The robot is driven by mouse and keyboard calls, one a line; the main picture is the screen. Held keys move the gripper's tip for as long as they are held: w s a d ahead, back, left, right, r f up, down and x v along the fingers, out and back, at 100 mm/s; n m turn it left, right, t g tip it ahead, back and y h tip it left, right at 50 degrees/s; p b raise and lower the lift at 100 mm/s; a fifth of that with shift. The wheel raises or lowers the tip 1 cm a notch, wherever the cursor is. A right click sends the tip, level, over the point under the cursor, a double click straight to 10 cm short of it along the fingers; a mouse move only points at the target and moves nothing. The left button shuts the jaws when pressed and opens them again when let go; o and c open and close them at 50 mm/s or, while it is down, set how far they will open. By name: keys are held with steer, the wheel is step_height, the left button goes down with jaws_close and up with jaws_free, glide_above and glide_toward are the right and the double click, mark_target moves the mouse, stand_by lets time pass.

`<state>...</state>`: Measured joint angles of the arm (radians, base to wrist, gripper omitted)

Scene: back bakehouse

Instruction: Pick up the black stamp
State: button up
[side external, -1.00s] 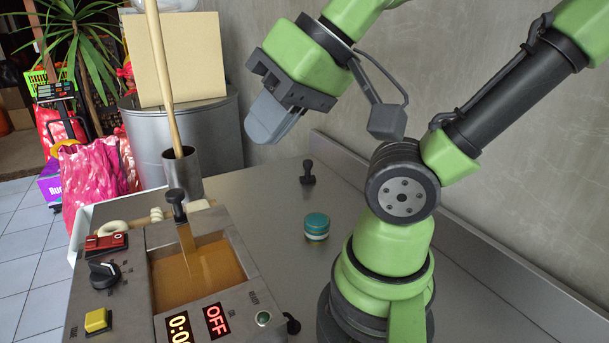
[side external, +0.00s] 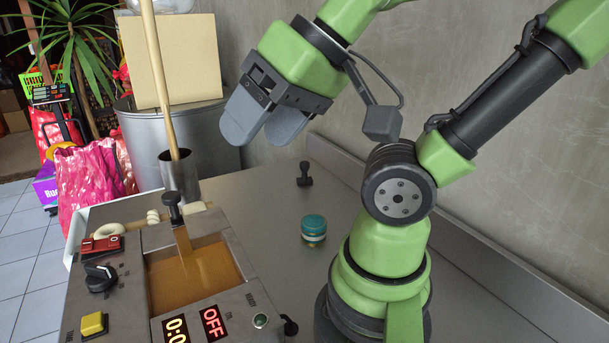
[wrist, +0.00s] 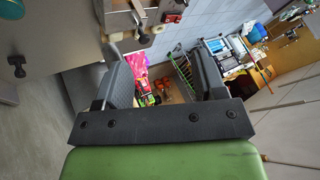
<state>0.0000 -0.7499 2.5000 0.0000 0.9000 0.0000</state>
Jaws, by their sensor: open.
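The black stamp (side external: 304,174) stands upright on the steel counter, near the wall, in the side external view. It has a round knob on a wider foot. A dark knobbed shape at the left of the wrist view looks like the same stamp (wrist: 17,66). My gripper (side external: 262,134) is open and empty, with its two grey fingers spread. It is in the air, above and to the left of the stamp in the picture, well apart from it. The open fingers also frame the wrist view (wrist: 163,82).
A teal-lidded jar (side external: 314,230) stands on the counter in front of the stamp. A machine with a brown-filled basin (side external: 250,283) is at front left. A metal cup (side external: 181,180) holds a tall wooden stick. The counter around the stamp is clear.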

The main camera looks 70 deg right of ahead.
steer(key=shift+w, duration=0.1)
steer(key=w+d+m+g+h, duration=0.1)
steer(key=w+d+m+h, duration=0.2)
steer(key=w+d+m, duration=0.75)
steer(key=m+g+h, duration=0.2)
steer(key=m+g, duration=0.3)
steer(key=m, duration=1.2)
glide_toward(305, 163)
steer(key=f, duration=0.2)
steer(key=x, duration=0.3)
steer(key=shift+w+d+f, duration=0.2)
steer(key=shift+d+f, duration=0.05)
steer(key=shift+d, duration=0.1)
steer(key=shift+x, duration=3.05)
